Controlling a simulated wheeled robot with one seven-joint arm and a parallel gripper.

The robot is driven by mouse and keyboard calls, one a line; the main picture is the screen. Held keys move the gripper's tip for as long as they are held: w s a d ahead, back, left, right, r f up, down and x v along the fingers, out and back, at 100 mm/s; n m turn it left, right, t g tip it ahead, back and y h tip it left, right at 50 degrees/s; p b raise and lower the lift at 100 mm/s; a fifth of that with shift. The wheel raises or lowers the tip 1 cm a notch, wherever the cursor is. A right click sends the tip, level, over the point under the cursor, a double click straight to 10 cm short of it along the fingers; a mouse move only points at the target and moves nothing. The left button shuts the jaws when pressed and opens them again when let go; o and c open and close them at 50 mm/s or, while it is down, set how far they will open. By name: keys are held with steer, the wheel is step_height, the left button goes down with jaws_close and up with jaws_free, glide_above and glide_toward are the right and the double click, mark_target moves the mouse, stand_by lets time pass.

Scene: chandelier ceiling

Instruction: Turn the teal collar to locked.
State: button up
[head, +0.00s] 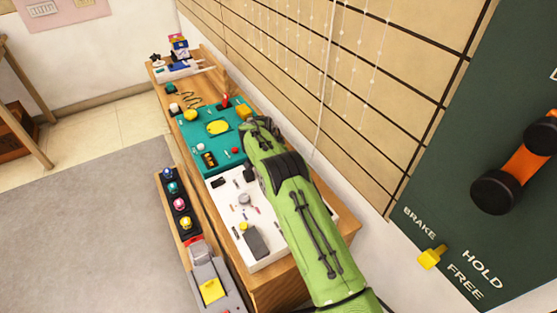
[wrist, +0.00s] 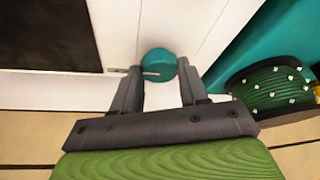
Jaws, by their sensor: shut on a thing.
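The teal collar (wrist: 157,62) is a small round disc with a pale line across its face, seen in the wrist view against a white panel (wrist: 115,35). My gripper (wrist: 159,78) has one finger on each side of the collar and is shut on it. The pale line lies nearly level in the picture and reaches the collar's left side. No lock marking can be read. In the head view my gripper (head: 262,128) is at the wall side of the bench, and my green arm hides the collar there.
A teal board (head: 200,133) and a white board (head: 232,222) with small parts lie on the wooden bench. In the wrist view a green spool with pale dots (wrist: 275,95) stands close at right, and a dark panel (wrist: 45,35) is at upper left.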

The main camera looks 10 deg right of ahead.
stand_by(0.3)
steer(key=o, duration=1.1)
steer(key=shift+c, duration=0.2)
steer(key=p+v, duration=0.4)
steer(key=v, duration=1.1)
steer(key=shift+r, duration=0.35)
